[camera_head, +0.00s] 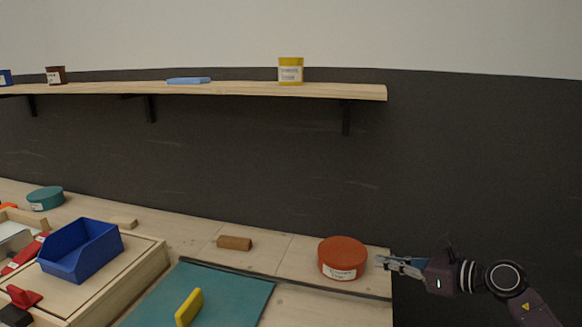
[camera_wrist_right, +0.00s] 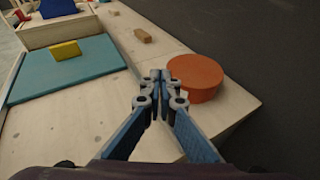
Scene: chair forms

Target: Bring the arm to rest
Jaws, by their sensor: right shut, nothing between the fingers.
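My right gripper (camera_head: 382,262) is at the right end of the bench, its fingers pointing left. It is shut and empty. In the right wrist view its fingertips (camera_wrist_right: 160,76) meet just left of the round orange-red tin (camera_wrist_right: 195,78). In the head view the tin (camera_head: 342,258) stands upright with a white label, left of the fingertips. I cannot tell whether they touch it. My left gripper does not show in either view.
A teal mat (camera_head: 240,287) bears a yellow block (camera_head: 188,307). A blue bin (camera_head: 82,250) stands on a wooden box at left. A wall shelf (camera_head: 230,91) holds a yellow tin (camera_head: 290,70). Right of the bench is open.

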